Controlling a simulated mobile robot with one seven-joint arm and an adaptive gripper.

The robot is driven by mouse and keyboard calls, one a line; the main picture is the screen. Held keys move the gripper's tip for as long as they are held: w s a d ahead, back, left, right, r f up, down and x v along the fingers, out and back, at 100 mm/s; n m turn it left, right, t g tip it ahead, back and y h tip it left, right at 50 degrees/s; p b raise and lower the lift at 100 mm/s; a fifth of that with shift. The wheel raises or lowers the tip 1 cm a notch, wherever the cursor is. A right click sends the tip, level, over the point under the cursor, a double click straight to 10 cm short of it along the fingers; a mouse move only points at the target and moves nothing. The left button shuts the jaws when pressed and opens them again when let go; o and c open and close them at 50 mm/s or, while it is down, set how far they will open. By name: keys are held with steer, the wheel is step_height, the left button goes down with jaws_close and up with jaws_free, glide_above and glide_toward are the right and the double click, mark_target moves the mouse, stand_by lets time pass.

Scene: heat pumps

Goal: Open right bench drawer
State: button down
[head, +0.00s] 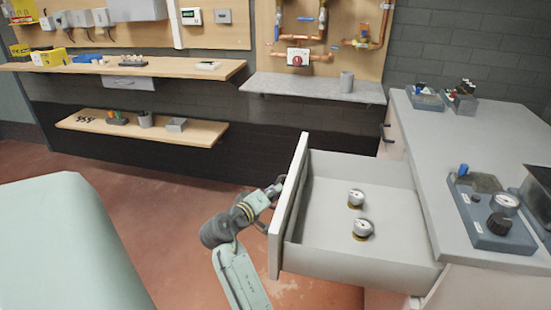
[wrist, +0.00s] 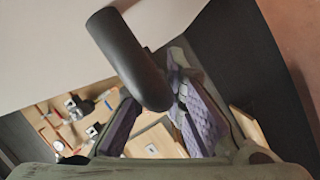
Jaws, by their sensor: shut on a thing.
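The right bench drawer (head: 350,215) is pulled well out of the grey-topped bench (head: 470,165) in the head view. Its inside shows, with two round gauges (head: 361,229) lying on the bottom. My gripper (head: 277,190) is at the outer face of the drawer front (head: 290,205). In the wrist view a dark rounded handle (wrist: 130,58) runs out from the pale drawer front (wrist: 50,45). Its end lies between the padded fingers of my gripper (wrist: 160,115), which are shut on it. In the head view the drawer front partly hides the handle and fingertips.
Another dark handle (head: 386,132) is on the bench front further back. Wall shelves (head: 140,130) are at the back left. Red floor (head: 150,200) is clear left of the drawer.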

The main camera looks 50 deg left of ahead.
steer(key=c, duration=1.7)
jaws_free()
steer(key=shift+o, duration=0.2)
steer(key=v, duration=1.2)
steer(key=shift+w, duration=0.1)
